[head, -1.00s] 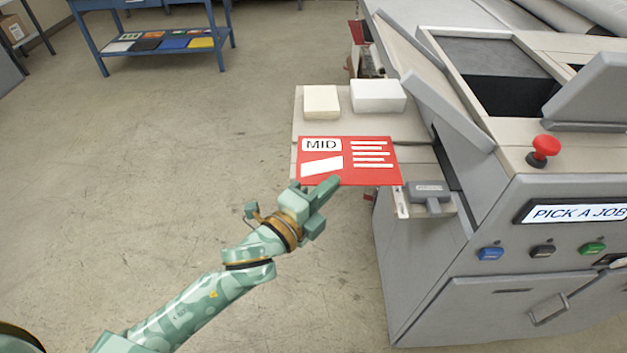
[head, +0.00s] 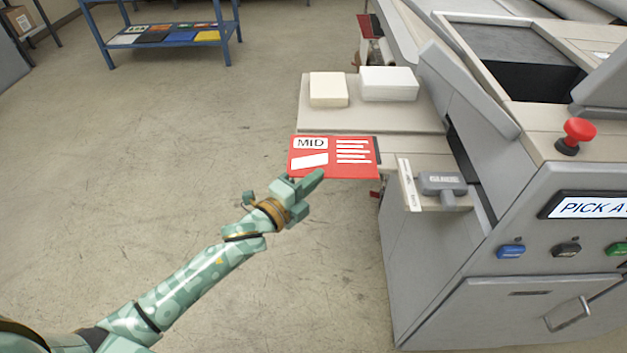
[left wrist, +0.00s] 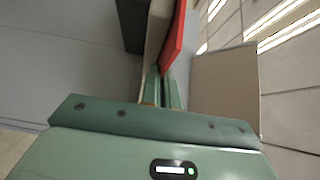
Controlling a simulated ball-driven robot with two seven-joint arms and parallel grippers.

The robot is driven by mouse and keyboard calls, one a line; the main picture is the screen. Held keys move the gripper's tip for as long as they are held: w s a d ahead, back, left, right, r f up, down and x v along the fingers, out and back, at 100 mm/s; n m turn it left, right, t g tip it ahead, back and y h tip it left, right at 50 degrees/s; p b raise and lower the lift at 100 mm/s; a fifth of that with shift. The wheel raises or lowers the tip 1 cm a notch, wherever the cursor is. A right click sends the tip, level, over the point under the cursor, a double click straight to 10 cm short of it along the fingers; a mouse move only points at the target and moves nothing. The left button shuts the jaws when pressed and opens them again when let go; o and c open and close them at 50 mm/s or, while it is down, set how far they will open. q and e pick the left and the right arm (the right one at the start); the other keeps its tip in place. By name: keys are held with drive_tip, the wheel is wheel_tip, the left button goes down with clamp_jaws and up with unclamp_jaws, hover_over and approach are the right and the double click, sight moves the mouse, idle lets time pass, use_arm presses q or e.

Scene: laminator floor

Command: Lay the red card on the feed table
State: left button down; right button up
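The red card (head: 347,163), marked MID with white lines, is held at its near edge by my left gripper (head: 305,184). In the left wrist view the card (left wrist: 174,42) is seen edge-on, rising from between the close-set fingers (left wrist: 164,88). The beige feed table (head: 324,118) juts from the machine's left side. In the head view the card overlaps the table's near part, its left edge sticking out past it. Whether the card touches the table cannot be told. My right gripper is not in view.
Two white stacks (head: 329,90) (head: 388,83) stand on the table's far part. A grey guide block (head: 442,184) sits right of the card. The grey machine (head: 440,260) with a red stop button (head: 577,132) fills the right. The floor at left is open to a blue rack (head: 165,35).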

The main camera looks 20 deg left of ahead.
use_arm(q)
drive_tip(key=shift+f, duration=0.2)
drive_tip(key=c, duration=1.7)
unclamp_jaws()
drive_tip(key=shift+r, duration=0.1)
